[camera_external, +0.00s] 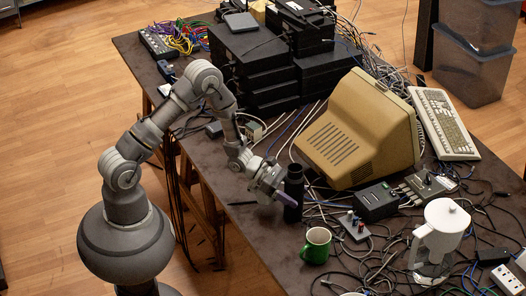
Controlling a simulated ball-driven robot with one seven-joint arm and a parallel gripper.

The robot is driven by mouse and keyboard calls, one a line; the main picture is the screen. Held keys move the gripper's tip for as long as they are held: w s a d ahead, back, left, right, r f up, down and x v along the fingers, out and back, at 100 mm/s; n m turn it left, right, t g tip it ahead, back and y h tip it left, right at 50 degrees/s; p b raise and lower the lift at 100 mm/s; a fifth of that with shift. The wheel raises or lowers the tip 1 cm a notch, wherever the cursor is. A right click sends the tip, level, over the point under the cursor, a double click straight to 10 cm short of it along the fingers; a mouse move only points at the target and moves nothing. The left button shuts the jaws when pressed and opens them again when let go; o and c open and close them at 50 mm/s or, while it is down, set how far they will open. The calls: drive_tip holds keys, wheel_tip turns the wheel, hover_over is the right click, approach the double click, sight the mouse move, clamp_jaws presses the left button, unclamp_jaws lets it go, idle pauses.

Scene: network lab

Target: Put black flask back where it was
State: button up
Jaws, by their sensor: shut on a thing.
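The black flask (293,186) stands upright at the table's near side, in front of the beige monitor. My gripper (282,194) is at its left side, with a finger across the flask's lower front, and is shut on it. The far finger is hidden behind the flask. I cannot tell whether the flask's base touches the table (245,212).
A green mug (316,245) stands close in front of the flask. The beige monitor (361,130) is behind it. A dark box (376,202), a white jug (439,238) and many loose cables lie to the right. Stacked black equipment (252,62) fills the back.

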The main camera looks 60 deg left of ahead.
drive_tip(key=o, duration=1.5)
drive_tip(key=shift+r, duration=0.1)
drive_tip(key=p+v, duration=0.4)
drive_tip(key=v, duration=0.8)
drive_tip(key=shift+a, duration=0.1)
